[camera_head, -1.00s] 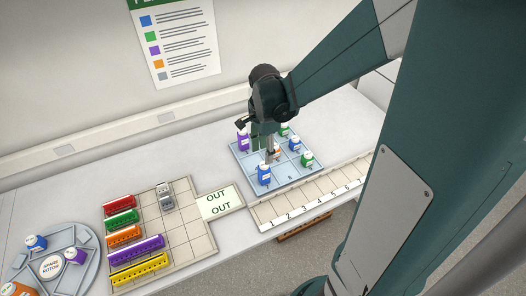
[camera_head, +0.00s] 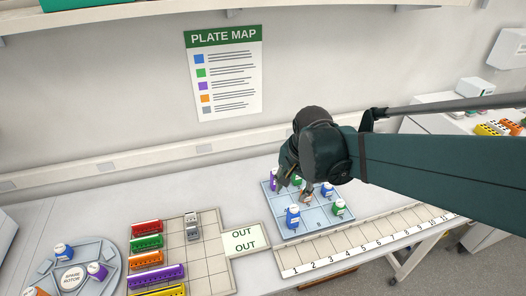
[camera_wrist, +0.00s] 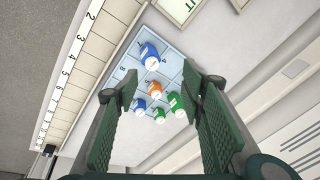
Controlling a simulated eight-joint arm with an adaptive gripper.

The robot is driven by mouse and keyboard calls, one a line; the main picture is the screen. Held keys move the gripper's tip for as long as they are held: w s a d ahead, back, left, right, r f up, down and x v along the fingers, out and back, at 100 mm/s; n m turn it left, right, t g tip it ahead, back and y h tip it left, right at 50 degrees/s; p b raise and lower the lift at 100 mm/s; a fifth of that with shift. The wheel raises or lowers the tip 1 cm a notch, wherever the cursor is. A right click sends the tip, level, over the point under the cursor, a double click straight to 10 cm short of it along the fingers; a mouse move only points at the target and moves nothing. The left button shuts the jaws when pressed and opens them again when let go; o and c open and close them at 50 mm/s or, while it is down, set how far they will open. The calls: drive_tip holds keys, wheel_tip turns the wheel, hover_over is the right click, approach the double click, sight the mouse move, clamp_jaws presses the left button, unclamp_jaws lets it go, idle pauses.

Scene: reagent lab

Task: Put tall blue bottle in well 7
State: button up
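A blue bottle with a white cap (camera_head: 292,217) stands upright in the front-left part of the light-blue well tray (camera_head: 318,224); it also shows in the wrist view (camera_wrist: 149,55), beyond the fingertips. A second blue bottle (camera_head: 326,189) stands at the tray's right; it looks smaller in the wrist view (camera_wrist: 140,105).
The tray also carries an orange bottle (camera_wrist: 154,89), green bottles (camera_head: 339,208) and a purple bottle (camera_head: 274,181), partly hidden by my gripper. A numbered strip (camera_head: 370,240) runs along the front. Coloured racks (camera_head: 147,242) and a round spare rotor (camera_head: 95,285) stand left.

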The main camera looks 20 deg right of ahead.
drive_tip(key=s+a+r+n+t, duration=0.4)
drive_tip(key=s+r+n, duration=0.3)
drive_tip(key=s+n, duration=0.2)
drive_tip(key=shift+a+r+n, duration=0.2)
drive_tip(key=shift+a+n, duration=0.1)
drive_tip(key=shift+n, duration=0.5)
